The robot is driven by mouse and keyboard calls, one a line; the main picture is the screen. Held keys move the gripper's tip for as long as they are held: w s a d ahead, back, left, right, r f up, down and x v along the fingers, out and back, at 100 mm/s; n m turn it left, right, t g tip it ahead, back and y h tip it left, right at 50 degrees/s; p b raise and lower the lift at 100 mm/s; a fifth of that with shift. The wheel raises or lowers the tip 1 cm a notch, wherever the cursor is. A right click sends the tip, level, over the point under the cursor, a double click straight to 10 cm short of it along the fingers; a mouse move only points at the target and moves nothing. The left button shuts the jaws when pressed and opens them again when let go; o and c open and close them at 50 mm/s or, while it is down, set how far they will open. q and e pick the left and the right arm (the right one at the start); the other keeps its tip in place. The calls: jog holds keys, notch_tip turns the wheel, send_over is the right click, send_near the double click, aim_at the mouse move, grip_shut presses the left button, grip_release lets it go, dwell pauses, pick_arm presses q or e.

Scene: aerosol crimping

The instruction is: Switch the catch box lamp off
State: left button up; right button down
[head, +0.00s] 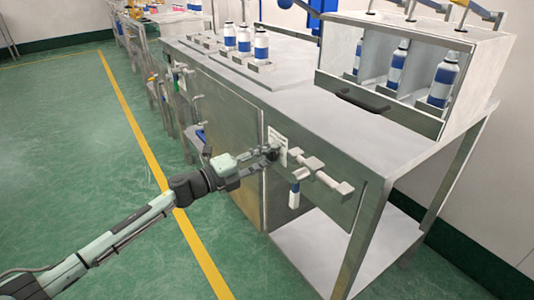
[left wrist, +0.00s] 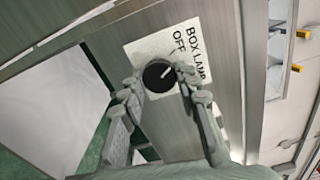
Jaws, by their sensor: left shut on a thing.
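The lamp switch is a round black knob (left wrist: 158,76) on a white plate lettered BOX LAMP and OFF (left wrist: 180,42). In the head view the plate (head: 278,143) is on the front of the steel bench, and the knob is largely hidden behind my gripper. My left gripper (head: 266,157) reaches in from the left. In the left wrist view its fingers (left wrist: 160,80) are shut on the knob, one at each side. A short pale mark on the knob points up and right. Its exact setting is hard to tell. My right gripper is not in view.
Right of the plate, a pale fixture with bars (head: 318,175) and a hanging white and blue item (head: 294,195) jut from the bench front. A clear-fronted box (head: 345,52) holding bottles, with a dark handle (head: 362,100), stands above. Green floor at left is clear.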

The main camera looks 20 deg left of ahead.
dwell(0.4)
pick_arm(q)
jog(key=o, duration=1.2)
jog(key=v, duration=1.2)
